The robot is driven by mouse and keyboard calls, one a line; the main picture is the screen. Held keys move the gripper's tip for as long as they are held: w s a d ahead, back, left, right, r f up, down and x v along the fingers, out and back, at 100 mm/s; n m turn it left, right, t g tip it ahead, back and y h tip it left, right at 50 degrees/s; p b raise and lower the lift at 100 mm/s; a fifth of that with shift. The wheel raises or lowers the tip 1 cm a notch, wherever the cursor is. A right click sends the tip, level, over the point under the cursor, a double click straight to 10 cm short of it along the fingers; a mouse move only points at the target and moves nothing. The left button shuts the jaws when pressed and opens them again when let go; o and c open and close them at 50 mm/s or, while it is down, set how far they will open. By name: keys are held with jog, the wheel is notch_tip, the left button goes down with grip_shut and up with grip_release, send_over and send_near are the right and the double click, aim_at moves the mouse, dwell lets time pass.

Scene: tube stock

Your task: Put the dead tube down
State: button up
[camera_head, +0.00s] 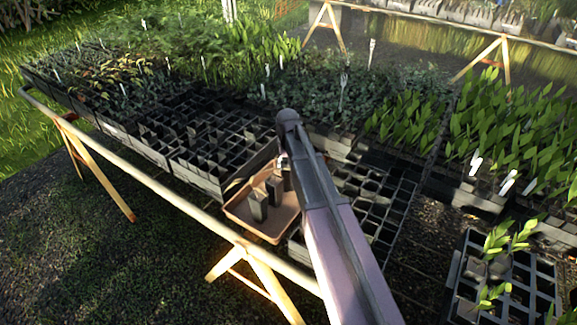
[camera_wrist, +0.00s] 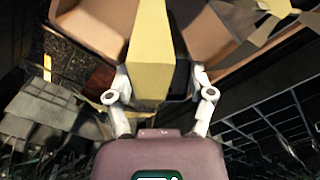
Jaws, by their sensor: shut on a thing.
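In the wrist view my gripper (camera_wrist: 160,82) is shut on a tube (camera_wrist: 150,45), whose lit side looks yellowish tan. The brown tray (camera_wrist: 97,22) lies behind and below the held tube. In the head view the tray (camera_head: 240,213) sits near the bench's front edge, with dark tubes (camera_head: 258,206) standing in it. My arm covers the tray's right side and hides most of my gripper there. I cannot tell whether the held tube touches the tray floor. A pale, withered-looking plant (camera_wrist: 275,14) shows at the wrist view's upper right.
An empty-looking black cell rack (camera_head: 207,140) stands left of the tray, and another (camera_head: 385,205) lies right of my arm. Racks of green seedlings (camera_head: 410,115) fill the back. A rack with a few seedlings (camera_head: 500,285) is at lower right. The bench rail (camera_head: 160,188) runs along the front.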

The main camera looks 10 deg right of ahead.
jog(key=o, duration=1.3)
jog(key=shift+r, duration=0.1)
notch_tip(320, 180, up, 12)
jog(key=p, duration=1.2)
jog(key=shift+r, duration=0.1)
jog(key=s, duration=2.2)
jog(key=shift+d, duration=0.25)
